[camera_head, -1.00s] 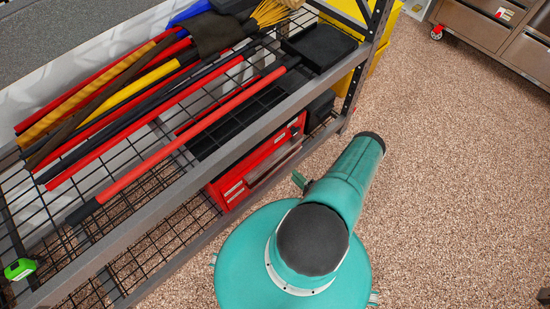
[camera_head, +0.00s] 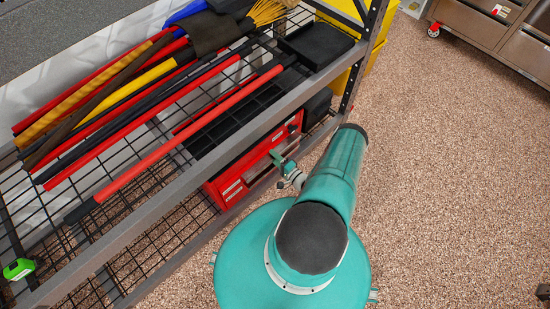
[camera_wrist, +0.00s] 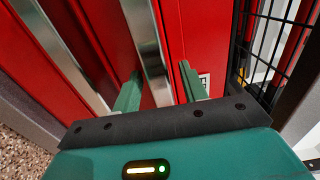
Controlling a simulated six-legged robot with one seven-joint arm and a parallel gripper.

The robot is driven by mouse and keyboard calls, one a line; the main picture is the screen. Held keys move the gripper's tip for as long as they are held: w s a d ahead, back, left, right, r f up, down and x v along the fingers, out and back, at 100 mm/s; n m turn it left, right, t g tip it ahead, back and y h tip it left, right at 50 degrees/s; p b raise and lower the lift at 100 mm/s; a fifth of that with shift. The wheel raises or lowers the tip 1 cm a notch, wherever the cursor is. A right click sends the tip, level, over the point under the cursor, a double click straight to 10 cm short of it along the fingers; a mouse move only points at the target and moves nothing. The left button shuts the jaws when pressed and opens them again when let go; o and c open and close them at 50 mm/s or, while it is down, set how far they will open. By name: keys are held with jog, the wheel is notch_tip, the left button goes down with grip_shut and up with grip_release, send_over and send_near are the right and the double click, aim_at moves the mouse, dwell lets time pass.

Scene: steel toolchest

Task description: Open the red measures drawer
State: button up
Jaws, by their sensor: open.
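The red steel toolchest (camera_head: 232,185) sits on the lower level of the wire shelving rack. Its drawer fronts carry bright steel pull strips. In the wrist view, the red drawer fronts (camera_wrist: 108,35) fill much of the picture, and a steel pull (camera_wrist: 147,50) runs between my fingers. My gripper (camera_wrist: 160,70) is open, with one green finger on each side of that pull. Contact is not clear. In the head view my gripper (camera_head: 281,160) is at the chest's front, partly covering it. I cannot read which drawer is labelled measures.
The rack's grey front beam (camera_head: 190,165) passes above the chest. Long-handled tools (camera_head: 150,110) and a black tray (camera_head: 316,46) lie on the upper wire shelf. A green tape measure (camera_head: 19,268) is at lower left.

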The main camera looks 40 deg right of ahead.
grip_shut()
jog(key=shift+s, duration=0.15)
